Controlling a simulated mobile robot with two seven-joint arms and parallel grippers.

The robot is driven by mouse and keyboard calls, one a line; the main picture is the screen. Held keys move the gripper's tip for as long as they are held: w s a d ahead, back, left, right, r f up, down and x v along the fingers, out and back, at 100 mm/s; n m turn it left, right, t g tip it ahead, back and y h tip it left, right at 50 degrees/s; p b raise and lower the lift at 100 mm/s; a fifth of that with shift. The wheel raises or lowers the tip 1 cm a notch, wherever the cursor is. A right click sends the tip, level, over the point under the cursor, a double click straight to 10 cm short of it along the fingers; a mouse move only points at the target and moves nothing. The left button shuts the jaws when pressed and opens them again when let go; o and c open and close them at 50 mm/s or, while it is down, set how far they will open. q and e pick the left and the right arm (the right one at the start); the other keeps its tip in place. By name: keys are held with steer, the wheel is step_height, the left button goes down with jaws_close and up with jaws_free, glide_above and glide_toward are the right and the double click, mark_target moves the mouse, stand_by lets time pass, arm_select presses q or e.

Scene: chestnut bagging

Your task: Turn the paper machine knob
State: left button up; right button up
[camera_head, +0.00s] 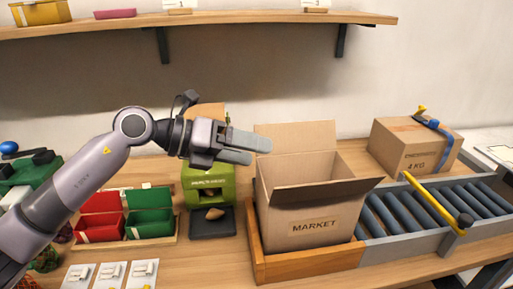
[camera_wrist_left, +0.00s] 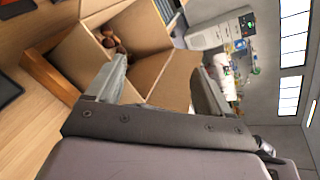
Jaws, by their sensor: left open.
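The green machine (camera_head: 208,185) with white lettering on its front stands on the table left of centre, taken here as the paper machine. My left arm crosses in front of its top, and I cannot make out its knob. A dark tray (camera_head: 212,228) at its foot holds a small brown piece (camera_head: 214,213). My left gripper (camera_head: 258,150) is open and empty, in front of the machine's upper right, pointing right toward the open cardboard box. In the left wrist view its two fingers (camera_wrist_left: 160,68) stand apart with the box between and beyond them. My right gripper is not in view.
The open MARKET box (camera_head: 315,233) stands in a wooden frame (camera_head: 310,266) beside a roller conveyor (camera_head: 430,215). Several brown pieces (camera_wrist_left: 112,42) lie inside the box. A closed box (camera_head: 410,148) stands behind. Red (camera_head: 100,228) and green (camera_head: 150,225) bins stand left. A shelf (camera_head: 230,17) hangs above.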

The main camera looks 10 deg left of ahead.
arm_select(q)
steer(key=shift+s+d+r+n+t+h, duration=0.15)
steer(key=shift+s+d+r+h, duration=0.2)
steer(key=shift+d+h, duration=0.2)
steer(key=shift+s+d+r+n+t+h, duration=0.15)
steer(key=shift+s+d+r+h, duration=0.2)
steer(key=shift+d+h, duration=0.2)
steer(key=shift+s, duration=0.1)
